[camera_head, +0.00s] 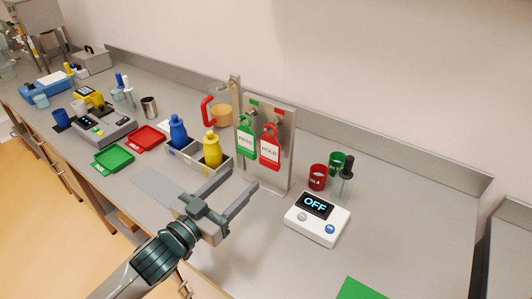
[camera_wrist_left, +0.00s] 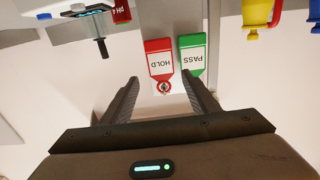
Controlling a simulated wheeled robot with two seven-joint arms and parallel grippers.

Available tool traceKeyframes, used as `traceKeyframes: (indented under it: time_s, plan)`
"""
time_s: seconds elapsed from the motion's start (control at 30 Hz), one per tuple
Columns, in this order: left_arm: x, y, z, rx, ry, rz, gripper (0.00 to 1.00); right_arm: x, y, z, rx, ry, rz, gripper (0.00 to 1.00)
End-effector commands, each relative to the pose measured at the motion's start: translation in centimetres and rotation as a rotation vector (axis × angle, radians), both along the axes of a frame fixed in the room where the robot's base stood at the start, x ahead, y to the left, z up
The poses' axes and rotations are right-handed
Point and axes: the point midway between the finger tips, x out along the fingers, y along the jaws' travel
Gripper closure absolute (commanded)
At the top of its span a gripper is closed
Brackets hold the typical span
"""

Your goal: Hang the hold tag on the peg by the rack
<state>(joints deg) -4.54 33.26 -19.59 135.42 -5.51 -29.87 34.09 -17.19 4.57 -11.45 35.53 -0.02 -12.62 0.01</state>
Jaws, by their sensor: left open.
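The red hold tag (camera_head: 270,149) hangs on the right side of an upright metal board (camera_head: 286,170), beside the green pass tag (camera_head: 245,140). In the left wrist view the hold tag (camera_wrist_left: 159,62) appears upside down, between and beyond the fingers, with the pass tag (camera_wrist_left: 193,56) to its right. My left gripper (camera_head: 243,181) is open and empty, in front of and below the tags, apart from them. Its fingers also show in the wrist view (camera_wrist_left: 163,88). A tall narrow post (camera_head: 235,88) stands at the board's left edge; I cannot make out a free peg. My right gripper is not in view.
A grey rack (camera_head: 190,157) with blue and yellow bottles stands left of the board. A white device reading OFF (camera_head: 317,219), red and green cups (camera_head: 318,177) and a dropper bottle (camera_head: 345,186) stand right. The front right counter is mostly clear.

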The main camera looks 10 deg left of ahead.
Motion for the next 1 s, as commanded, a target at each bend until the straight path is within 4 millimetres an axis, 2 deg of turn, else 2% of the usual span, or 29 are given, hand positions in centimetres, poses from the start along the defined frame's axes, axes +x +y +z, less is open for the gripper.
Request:
traceKeyframes:
  time_s: [0.7, 1.0]
  plan:
    - [10.8, -4.4, 0.3, 0.001, 0.0, 0.001, 0.45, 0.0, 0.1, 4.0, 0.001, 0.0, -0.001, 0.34]
    - [13.1, -5.3, 0.1, 0.0, 0.001, 0.001, 0.45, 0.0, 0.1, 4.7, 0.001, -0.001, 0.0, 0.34]
